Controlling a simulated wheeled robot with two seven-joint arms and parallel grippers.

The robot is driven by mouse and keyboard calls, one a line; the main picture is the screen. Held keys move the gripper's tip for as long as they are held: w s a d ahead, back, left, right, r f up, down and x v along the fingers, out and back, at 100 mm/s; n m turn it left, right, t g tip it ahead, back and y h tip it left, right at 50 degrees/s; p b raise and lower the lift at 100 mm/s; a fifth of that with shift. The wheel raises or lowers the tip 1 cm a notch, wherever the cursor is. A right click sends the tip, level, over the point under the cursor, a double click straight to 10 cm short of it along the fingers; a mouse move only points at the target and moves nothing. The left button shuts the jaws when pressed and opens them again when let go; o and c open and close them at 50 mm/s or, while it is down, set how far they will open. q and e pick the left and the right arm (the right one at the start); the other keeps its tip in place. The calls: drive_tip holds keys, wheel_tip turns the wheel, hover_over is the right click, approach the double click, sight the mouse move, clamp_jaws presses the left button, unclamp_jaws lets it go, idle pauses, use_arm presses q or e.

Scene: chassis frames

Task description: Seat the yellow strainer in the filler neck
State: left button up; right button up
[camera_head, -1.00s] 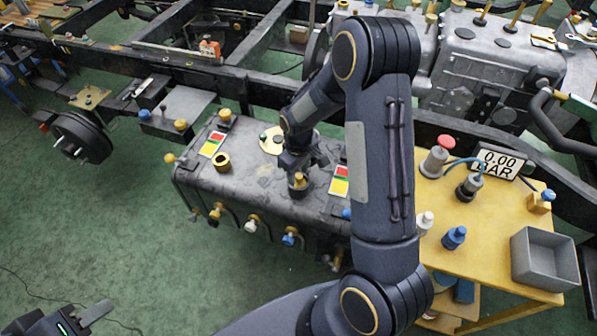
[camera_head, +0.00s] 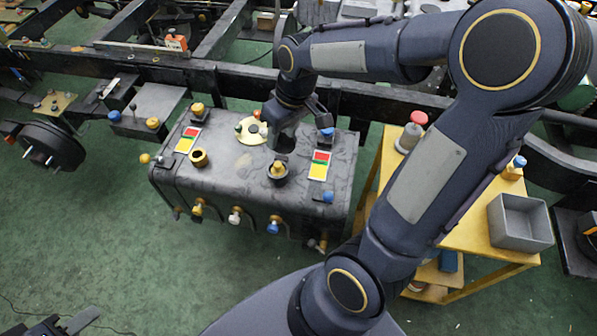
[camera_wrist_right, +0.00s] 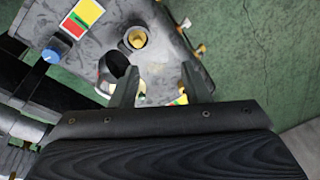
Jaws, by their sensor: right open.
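The filler neck (camera_head: 277,178) is a dark collar on top of the grey tank, towards its front right. The yellow strainer (camera_wrist_right: 138,38) shows inside the collar in the right wrist view; I cannot tell how deep it sits. My right gripper (camera_wrist_right: 158,82) is open and empty, with its fingers apart. It is just behind the neck in the head view, clear of the strainer, and its tips are partly hidden there. My left gripper (camera_head: 62,326) is at the bottom left corner, far from the tank and partly cut off.
The tank (camera_head: 225,185) also carries a brass ring fitting (camera_head: 199,158), a cream round plate (camera_head: 250,132), coloured labels (camera_head: 320,165) and several knobs. A yellow table (camera_head: 480,235) with a grey bin (camera_head: 520,223) stands at right. Black chassis rails (camera_head: 200,68) run behind.

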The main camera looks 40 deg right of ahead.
drive_tip(key=s+a+r+m+t+y, duration=0.1)
drive_tip(key=s+a+r+t, duration=0.1)
drive_tip(key=s, duration=0.5)
drive_tip(key=s+a+r+m+t+y, duration=0.1)
drive_tip(key=s+a, duration=0.3)
drive_tip(key=s, duration=0.4)
drive_tip(key=shift+s+r+m+t, duration=0.25)
drive_tip(key=shift+r+m+t, duration=0.25)
drive_tip(key=shift+r+m, duration=0.2)
drive_tip(key=shift+d, duration=0.1)
wheel_tip(320, 180, up, 3)
drive_tip(key=p, duration=0.3)
